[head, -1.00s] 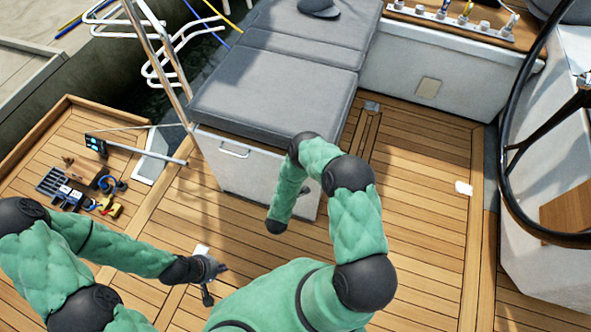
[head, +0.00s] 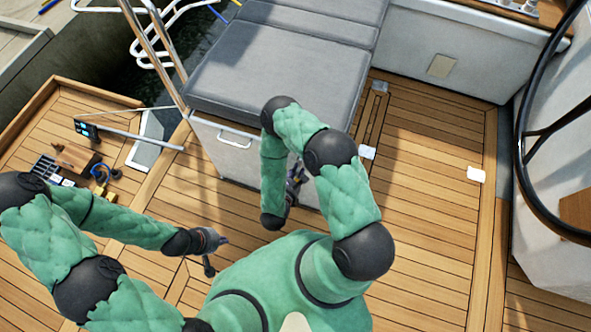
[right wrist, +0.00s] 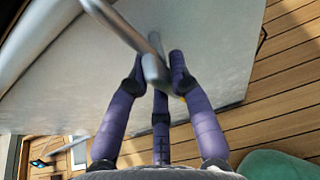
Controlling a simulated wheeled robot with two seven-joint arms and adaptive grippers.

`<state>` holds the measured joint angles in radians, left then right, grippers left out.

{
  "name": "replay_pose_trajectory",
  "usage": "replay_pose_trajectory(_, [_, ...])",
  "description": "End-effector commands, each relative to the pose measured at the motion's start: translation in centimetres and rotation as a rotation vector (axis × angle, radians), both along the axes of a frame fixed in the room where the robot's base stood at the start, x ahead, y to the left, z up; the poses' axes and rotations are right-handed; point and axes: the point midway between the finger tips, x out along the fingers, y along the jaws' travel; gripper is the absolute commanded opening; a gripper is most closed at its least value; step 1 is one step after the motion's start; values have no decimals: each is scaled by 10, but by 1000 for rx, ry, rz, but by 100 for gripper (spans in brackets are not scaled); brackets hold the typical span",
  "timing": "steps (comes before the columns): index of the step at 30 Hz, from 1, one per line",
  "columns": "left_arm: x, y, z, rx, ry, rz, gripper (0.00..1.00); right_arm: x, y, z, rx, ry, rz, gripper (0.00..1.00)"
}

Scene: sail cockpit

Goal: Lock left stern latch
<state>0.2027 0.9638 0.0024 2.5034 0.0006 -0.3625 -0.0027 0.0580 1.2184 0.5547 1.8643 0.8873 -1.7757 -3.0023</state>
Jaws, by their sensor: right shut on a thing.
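A grey-cushioned white locker (head: 215,165) stands in the middle of the head view, with a pale bar handle (head: 235,137) on its front. My right gripper (head: 293,180) is low by the locker's front and partly hidden by my own arm. In the right wrist view, the purple fingers of my right gripper (right wrist: 157,75) are closed around the end of a metal handle (right wrist: 125,30) in front of the pale panel. Which latch this handle belongs to cannot be told. My left gripper (head: 215,250) hangs empty over the deck at the lower left, with its fingers apart.
White pieces lie on the deck (head: 476,174) and near the locker (head: 367,152). Tools and a brown box (head: 78,158) sit at the left.

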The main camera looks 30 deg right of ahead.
Motion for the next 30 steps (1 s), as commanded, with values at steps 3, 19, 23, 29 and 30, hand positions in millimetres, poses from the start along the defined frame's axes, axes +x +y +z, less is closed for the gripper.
replay_pose_trajectory(3, [0,0,0,0,0,0,0,-2,1,-3,5,8,1,0])
replay_pose_trajectory(19, [0,0,0,0,0,0,0,-1,0,-1,4,3,0,44])
replay_pose_trajectory(23, [0,0,0,0,0,0,0,0,0,-1,3,3,0,44])
replay_pose_trajectory(29, [0,0,1,0,0,0,0,1,0,0,4,0,0,44])
replay_pose_trajectory(30, [0,0,2,0,0,0,0,2,0,0,6,-4,-1,44])
